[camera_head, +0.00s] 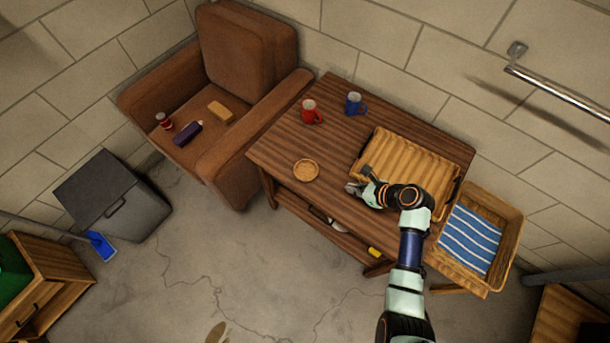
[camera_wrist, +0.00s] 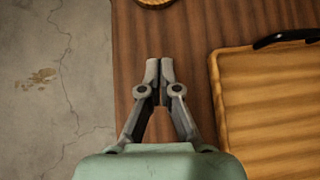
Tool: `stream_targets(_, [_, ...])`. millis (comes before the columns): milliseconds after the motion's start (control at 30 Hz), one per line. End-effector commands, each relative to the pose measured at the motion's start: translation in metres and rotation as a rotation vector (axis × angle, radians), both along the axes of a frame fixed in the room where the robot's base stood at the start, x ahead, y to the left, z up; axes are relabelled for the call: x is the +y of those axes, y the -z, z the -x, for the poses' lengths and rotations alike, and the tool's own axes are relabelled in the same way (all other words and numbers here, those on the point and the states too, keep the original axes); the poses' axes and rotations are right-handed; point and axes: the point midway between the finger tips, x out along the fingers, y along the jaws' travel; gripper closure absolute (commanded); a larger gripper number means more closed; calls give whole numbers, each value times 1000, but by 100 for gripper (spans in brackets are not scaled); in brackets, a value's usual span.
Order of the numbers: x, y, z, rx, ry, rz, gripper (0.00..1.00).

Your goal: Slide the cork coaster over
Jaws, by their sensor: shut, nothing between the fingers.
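The cork coaster (camera_head: 306,170) is a round tan disc lying on the left part of the wooden table (camera_head: 290,135), near its front edge. In the wrist view only a part of the cork coaster (camera_wrist: 154,3) shows, at the top edge. My gripper (camera_head: 354,188) is over the table to the right of the coaster, apart from it. In the wrist view my gripper (camera_wrist: 159,66) has its fingertips together with nothing between them. The fingers point toward the coaster, with bare table between.
A wooden tray (camera_head: 440,150) with dark handles lies beside my gripper on the right. A red mug (camera_head: 309,112) and a blue mug (camera_head: 353,103) stand behind the coaster. A basket with a striped cloth (camera_head: 468,241) is at the right. The tabletop around the coaster is clear.

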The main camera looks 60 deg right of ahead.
Motion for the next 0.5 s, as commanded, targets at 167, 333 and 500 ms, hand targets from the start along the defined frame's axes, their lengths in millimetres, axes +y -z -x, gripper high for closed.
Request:
stream_targets(167, [-2,5,5,-8,33,-29,100])
stream_targets(333, [-4,17,-7,-7,28,-29,100])
stream_targets(500, [-8,44,-32,-7,26,-27,100])
